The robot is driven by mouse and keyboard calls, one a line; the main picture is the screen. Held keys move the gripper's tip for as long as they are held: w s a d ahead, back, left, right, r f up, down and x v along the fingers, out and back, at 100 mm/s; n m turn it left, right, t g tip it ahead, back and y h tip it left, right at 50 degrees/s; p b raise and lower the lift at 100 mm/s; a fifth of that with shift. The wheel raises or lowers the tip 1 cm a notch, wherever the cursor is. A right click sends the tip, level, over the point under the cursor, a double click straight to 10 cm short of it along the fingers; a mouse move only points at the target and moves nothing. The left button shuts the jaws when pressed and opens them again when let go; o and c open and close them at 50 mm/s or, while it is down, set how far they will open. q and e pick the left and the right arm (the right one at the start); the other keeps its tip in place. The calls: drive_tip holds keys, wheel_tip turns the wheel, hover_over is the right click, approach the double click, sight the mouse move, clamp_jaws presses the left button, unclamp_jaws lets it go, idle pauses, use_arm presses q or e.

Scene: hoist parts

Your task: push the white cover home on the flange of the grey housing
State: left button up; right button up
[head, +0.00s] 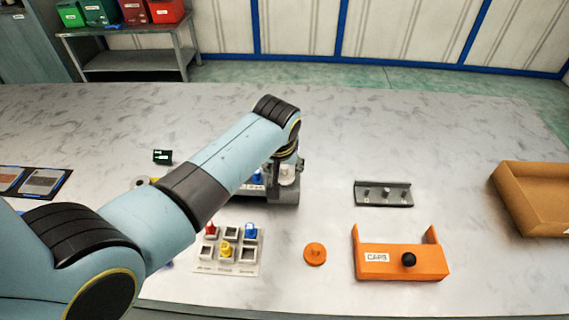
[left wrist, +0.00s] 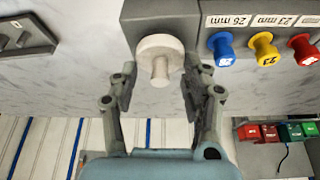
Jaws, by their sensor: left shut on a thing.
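The white cover (left wrist: 160,52), a round disc with a stub knob, is between the fingers of my left gripper (left wrist: 160,88). It lies against the end of the grey housing (left wrist: 140,14); its disc hides the flange, and I cannot tell whether a gap is left. My left gripper is shut on the cover. In the head view the gripper (head: 288,166) is at the right end of the housing (head: 284,196), and the cover (head: 287,174) shows as a small white patch. My arm hides much of the housing there. My right gripper is not in view.
Blue (left wrist: 222,46), yellow (left wrist: 264,46) and red (left wrist: 304,46) plugs sit beside the cover on the housing side.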

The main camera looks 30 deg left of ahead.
use_arm(q)
drive_tip(key=shift+f, duration=0.25)
idle(0.5)
idle(0.4)
drive_tip(key=shift+f+p, duration=0.2)
drive_tip(key=shift+p, duration=0.2)
idle(0.7)
idle(0.4)
drive_tip(key=shift+f+p, duration=0.2)
drive_tip(key=shift+p, duration=0.25)
idle(1.9)
drive_tip(key=o, duration=1.1)
drive_tip(key=shift+c, duration=0.2)
